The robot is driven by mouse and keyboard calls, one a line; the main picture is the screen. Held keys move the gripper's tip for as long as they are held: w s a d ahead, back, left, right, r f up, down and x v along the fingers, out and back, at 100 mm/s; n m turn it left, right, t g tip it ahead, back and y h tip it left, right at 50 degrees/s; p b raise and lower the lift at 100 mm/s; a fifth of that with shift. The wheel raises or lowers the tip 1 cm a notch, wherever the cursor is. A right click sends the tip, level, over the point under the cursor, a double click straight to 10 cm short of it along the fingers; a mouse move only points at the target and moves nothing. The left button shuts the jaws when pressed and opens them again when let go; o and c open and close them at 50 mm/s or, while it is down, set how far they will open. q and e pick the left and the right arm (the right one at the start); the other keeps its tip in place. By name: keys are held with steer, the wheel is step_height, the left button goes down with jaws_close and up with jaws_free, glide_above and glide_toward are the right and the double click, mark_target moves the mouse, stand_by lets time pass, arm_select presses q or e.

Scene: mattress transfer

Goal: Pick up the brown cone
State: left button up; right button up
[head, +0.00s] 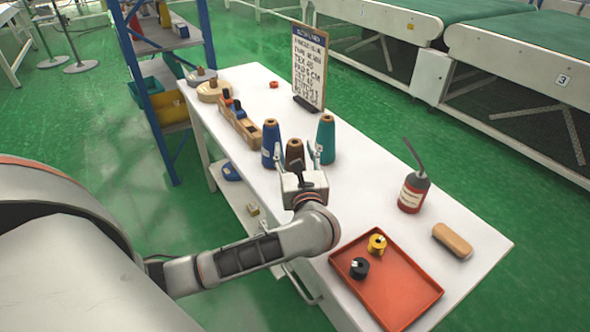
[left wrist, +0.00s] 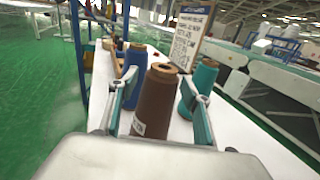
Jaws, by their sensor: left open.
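The brown cone (head: 294,152) stands upright on the white table (head: 440,205), between a blue cone (head: 270,141) on its left and a teal cone (head: 325,139) on its right. In the left wrist view the brown cone (left wrist: 155,103) stands between the two fingers, with a white label low on its side. My left gripper (head: 300,160) is open, its fingers on either side of the brown cone. In the left wrist view the blue cone (left wrist: 133,72) and teal cone (left wrist: 199,82) stand just outside the fingers. Whether a finger touches any cone cannot be told. My right gripper is not visible.
A wooden holder (head: 240,125) and a standing sign (head: 309,66) are farther back on the table.

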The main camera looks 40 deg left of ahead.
arm_select(q)
jaws_close()
steer(key=shift+r, duration=0.15)
